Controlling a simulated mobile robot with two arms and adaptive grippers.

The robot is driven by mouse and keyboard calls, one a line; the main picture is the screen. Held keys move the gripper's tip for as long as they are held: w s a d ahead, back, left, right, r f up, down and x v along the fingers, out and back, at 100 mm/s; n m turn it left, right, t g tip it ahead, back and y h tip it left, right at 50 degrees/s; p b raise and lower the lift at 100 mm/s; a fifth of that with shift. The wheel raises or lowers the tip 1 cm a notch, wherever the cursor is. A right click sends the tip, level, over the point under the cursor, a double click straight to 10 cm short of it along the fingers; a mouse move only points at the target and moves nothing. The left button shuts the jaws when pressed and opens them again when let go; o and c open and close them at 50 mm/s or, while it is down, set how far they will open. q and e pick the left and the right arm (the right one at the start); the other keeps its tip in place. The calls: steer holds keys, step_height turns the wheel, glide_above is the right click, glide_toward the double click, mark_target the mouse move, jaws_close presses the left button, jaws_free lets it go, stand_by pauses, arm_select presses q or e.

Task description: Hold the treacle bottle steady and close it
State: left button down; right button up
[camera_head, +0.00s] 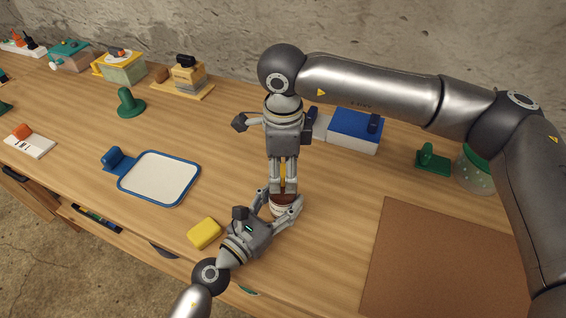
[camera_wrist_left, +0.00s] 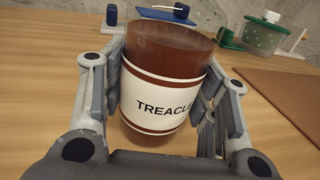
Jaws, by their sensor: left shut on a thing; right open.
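The treacle bottle (camera_head: 283,210) is a brown cylinder with a white label reading "TREACL…", standing upright on the wooden table. It also fills the middle of the left wrist view (camera_wrist_left: 165,95), where its brown upper rim shows and no lid can be made out on it. My left gripper (camera_head: 284,205) is shut on the bottle, with a finger on each side of it. My right gripper (camera_head: 283,187) points straight down over the bottle's top and is open. A narrow yellow patch shows between its fingers; I cannot tell what it is. The right fingers partly hide the bottle's top.
A yellow block (camera_head: 204,233) lies left of my left gripper. A blue-rimmed tray (camera_head: 196,186) is farther left. A blue-topped box (camera_head: 355,130), a green object (camera_head: 432,160) and a green-lidded jar (camera_head: 474,172) stand behind to the right. A brown mat (camera_head: 445,260) covers the right front.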

steer(key=c, duration=1.1)
steer(key=o, duration=1.2)
steer(key=shift+r, duration=0.1)
step_height(320, 180, up, 12)
steer(key=shift+f, duration=0.1)
arm_select(q)
steer(key=shift+c, duration=2.2)
jaws_free()
